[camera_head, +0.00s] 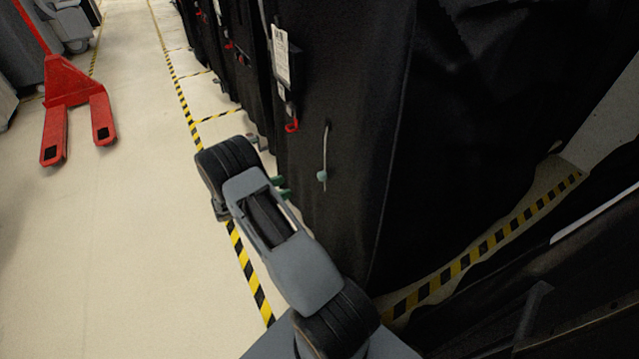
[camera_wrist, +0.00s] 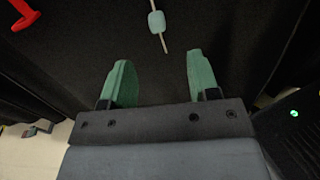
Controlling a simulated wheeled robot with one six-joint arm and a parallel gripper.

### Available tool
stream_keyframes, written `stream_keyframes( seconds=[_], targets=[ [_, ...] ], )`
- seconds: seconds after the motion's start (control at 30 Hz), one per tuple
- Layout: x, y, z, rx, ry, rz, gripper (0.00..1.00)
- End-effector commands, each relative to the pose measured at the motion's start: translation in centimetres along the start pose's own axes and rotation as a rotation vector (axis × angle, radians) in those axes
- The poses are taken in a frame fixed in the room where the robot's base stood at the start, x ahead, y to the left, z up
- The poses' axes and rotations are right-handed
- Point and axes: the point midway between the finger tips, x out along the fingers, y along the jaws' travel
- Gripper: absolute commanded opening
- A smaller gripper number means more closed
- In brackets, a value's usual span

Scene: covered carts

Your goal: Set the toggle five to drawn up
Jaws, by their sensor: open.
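A small pale green toggle (camera_head: 322,175) sits on a light cord that hangs down the front of the nearest black covered cart (camera_head: 345,110). In the wrist view the toggle (camera_wrist: 156,21) is at the top, on its cord, just beyond the fingertips and between their lines. My gripper (camera_head: 283,187) is to the left of the toggle in the head view. Its two green fingers (camera_wrist: 158,72) are spread apart with nothing between them. The fingers do not touch the toggle. Which toggle is number five is not marked.
A red tag or hook (camera_head: 292,126) and a paper label (camera_head: 281,55) hang above on the cover. More covered carts line up behind. A red pallet jack (camera_head: 68,90) stands at the far left. The pale floor (camera_head: 130,230) left of the striped tape is clear.

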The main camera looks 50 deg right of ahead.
Motion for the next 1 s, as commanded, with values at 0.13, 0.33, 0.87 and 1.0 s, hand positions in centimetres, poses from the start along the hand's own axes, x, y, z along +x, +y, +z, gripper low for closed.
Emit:
stream_keyframes(
  seconds=[0.13,0.33,0.87,1.0],
  targets=[
    [0.6,0.4,-1.8,-0.033,-0.042,0.023,0.55],
    [2.9,0.5,-2.0,-0.041,-0.053,0.028,0.55],
    [12.1,0.8,-1.5,-0.040,-0.051,0.028,0.55],
    [13.4,0.9,-1.4,-0.040,-0.050,0.030,0.55]
  ],
)
